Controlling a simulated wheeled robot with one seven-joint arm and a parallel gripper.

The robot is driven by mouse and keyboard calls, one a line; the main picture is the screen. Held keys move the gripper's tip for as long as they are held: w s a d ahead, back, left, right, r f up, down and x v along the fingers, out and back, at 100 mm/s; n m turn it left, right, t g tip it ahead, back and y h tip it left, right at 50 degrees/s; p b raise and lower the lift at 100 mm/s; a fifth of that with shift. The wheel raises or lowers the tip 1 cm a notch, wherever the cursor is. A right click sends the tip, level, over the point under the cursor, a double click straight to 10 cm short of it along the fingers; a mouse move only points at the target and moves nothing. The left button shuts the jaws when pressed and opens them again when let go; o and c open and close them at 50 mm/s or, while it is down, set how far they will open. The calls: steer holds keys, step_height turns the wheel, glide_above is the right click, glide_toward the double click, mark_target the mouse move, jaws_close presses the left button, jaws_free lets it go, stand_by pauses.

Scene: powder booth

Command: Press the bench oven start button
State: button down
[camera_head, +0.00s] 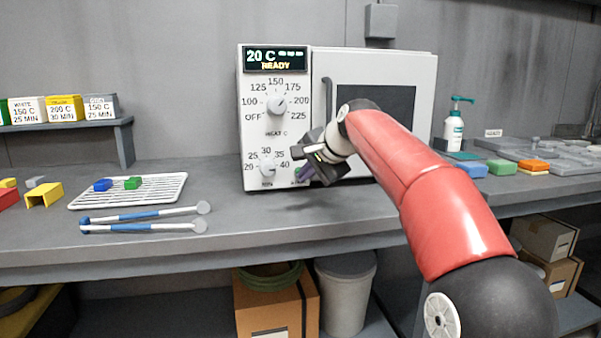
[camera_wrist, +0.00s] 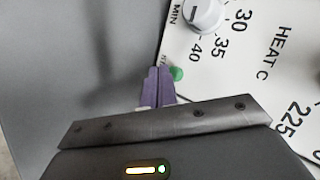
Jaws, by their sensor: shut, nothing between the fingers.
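The bench oven (camera_head: 322,62) stands at the back of the bench, with a white control panel on its left side and its door closed. Its display (camera_head: 275,59) reads 20 C and READY. The panel has a HEAT C knob (camera_head: 277,104) and a MIN knob (camera_head: 268,169), which also shows in the wrist view (camera_wrist: 203,14). A green start button (camera_wrist: 176,73) shows in the wrist view, right beside my fingertips. My gripper (camera_head: 301,164) is shut and empty at the panel's lower right, its purple fingers (camera_wrist: 157,84) close to the button. I cannot tell whether they touch it. In the head view my gripper hides the button.
A wire rack (camera_head: 150,197) with a blue and a green block lies left of the oven, with two blue-and-white tools (camera_head: 145,220) in front. A pump bottle (camera_head: 453,132) and colored blocks stand to the right. The bench front below my gripper is clear.

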steer(key=shift+w+a, duration=0.1)
steer(key=shift+w, duration=0.35)
stand_by(0.6)
steer(key=shift+s, duration=0.1)
steer(key=shift+s+d+b, duration=0.25)
steer(key=shift+s+b, duration=0.35)
steer(key=shift+s, duration=0.15)
steer(key=s+b, duration=0.1)
steer(key=s+d+b, duration=0.1)
steer(key=s, duration=0.1)
steer(key=shift+f, duration=0.15)
steer(key=shift+s+d+b, duration=0.2)
steer(key=shift+s+b, duration=0.35)
steer(key=shift+s, duration=0.4)
